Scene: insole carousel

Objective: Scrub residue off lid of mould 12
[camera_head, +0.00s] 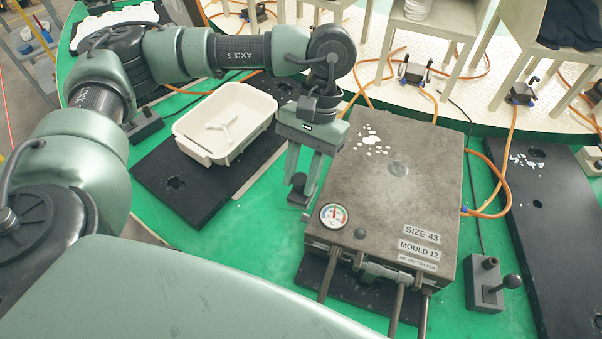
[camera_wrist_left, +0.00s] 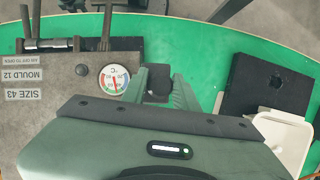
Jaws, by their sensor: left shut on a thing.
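Mould 12 (camera_head: 385,200) is a grey-brown closed box, labelled SIZE 43 and MOULD 12, with a round gauge at its front left corner. White flecks of residue (camera_head: 372,143) lie on the rear left of its lid, and a pale smudge (camera_head: 398,168) lies near the middle. My left gripper (camera_head: 302,185) points down just left of the mould, apart from the lid. It is shut on a small dark block (camera_head: 298,197), which also shows between the fingers in the wrist view (camera_wrist_left: 157,84). The block's underside is hidden. My right gripper is not in view.
A cream tray (camera_head: 190,156) with a white three-armed piece stands on a black plate left of the gripper. Orange hoses (camera_head: 490,209) run behind and right of the mould. A lever box (camera_head: 485,290) stands front right. Rods (camera_head: 397,308) project from the mould's front.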

